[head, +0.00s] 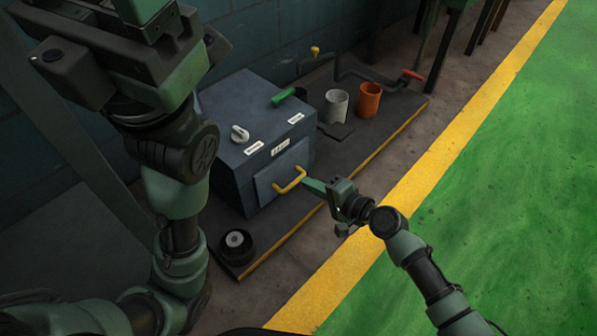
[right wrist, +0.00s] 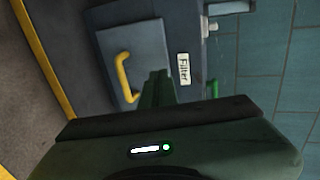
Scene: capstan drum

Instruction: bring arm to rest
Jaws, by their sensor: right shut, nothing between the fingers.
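My right gripper (head: 312,186) is shut and empty. In the head view its tip is close to the yellow handle (head: 291,181) on the front of a blue-grey box (head: 240,180). In the right wrist view the gripper (right wrist: 158,75) points at the box front, with the yellow handle (right wrist: 125,75) to its left and a label reading "Filter" (right wrist: 184,69) to its right; I cannot tell whether it touches the box. My left arm (head: 175,180) fills the left of the head view.
The box stands on a dark platform (head: 330,175) with a yellow edge. A black spool-like ring (head: 235,246), a grey cup (head: 336,106), an orange cup (head: 368,99) and a red-ended crank (head: 412,75) are on or above it. Green floor (head: 510,190) is clear at right.

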